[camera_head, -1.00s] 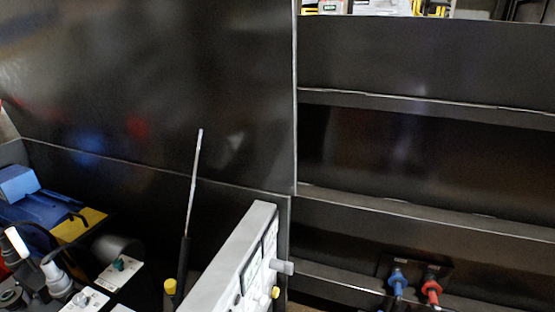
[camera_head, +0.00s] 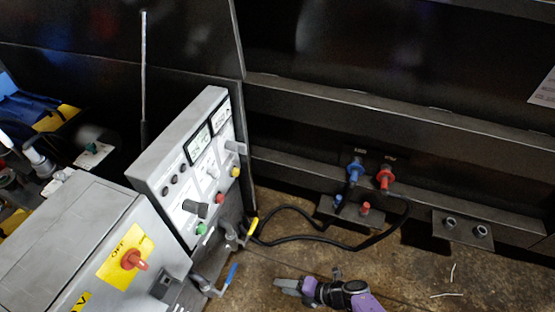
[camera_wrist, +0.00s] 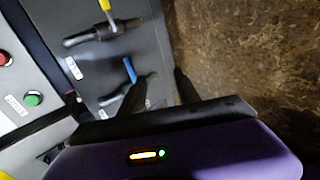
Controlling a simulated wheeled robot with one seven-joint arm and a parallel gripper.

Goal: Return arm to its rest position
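My gripper (camera_head: 290,286) is at the bottom of the head view, pointing left, with part of my purple arm (camera_head: 365,300) behind it. It hangs to the right of the grey control panel, over the brown floor. In the wrist view the two dark fingers of my gripper (camera_wrist: 160,88) stand apart with nothing between them. The rest of my arm is out of view. A blue-handled lever (camera_head: 229,277) sits to the left of the fingertips and also shows between them in the wrist view (camera_wrist: 130,69), apparently farther off.
The control panel (camera_head: 172,178) has buttons and a yellow-handled lever (camera_head: 252,227). A grey box with a red switch (camera_head: 134,259) stands at lower left. Blue (camera_head: 355,170) and red (camera_head: 385,178) connectors are on the black wall, with a hose (camera_head: 345,247) below. The floor (camera_head: 420,275) at right is mostly clear.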

